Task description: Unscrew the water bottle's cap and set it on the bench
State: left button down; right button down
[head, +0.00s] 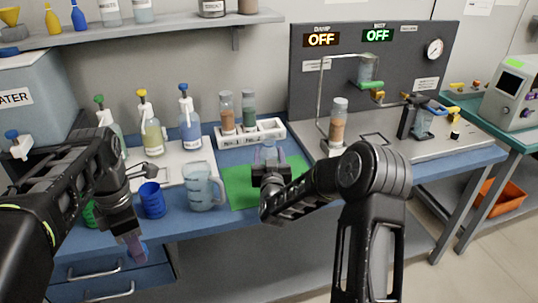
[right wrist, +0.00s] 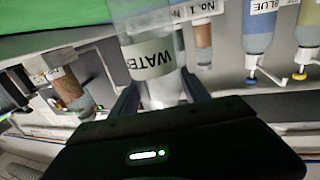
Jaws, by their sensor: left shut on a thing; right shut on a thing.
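The water bottle (head: 266,154) is clear and stands roughly upright over the green mat (head: 238,186) on the blue bench. Its WATER label (right wrist: 150,58) shows upside down in the right wrist view. My right gripper (head: 268,178) is shut on the bottle. I cannot tell whether its base touches the mat; its top is small and unclear. My left gripper (head: 132,238) points down at the bench's front edge, well left of the bottle. It is shut on a small blue-purple thing (head: 138,251) that looks like the cap, partly hidden by the fingers.
A clear jug (head: 203,188) and a blue cup (head: 152,200) stand between my grippers. Pump bottles stand on a white tray (head: 200,160) behind. A white rack (head: 262,134) holds vials. The apparatus (head: 400,135) is at the right. The mat's left part is bare.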

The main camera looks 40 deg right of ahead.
pick_arm(q)
jog(key=shift+f, duration=0.1)
pick_arm(e)
jog(key=c, duration=0.5)
grip_release()
jog(key=shift+f, duration=0.1)
pick_arm(q)
notch_tip(320, 180, down, 2)
jog(key=shift+b, duration=0.95)
pick_arm(e)
jog(key=v, duration=1.2)
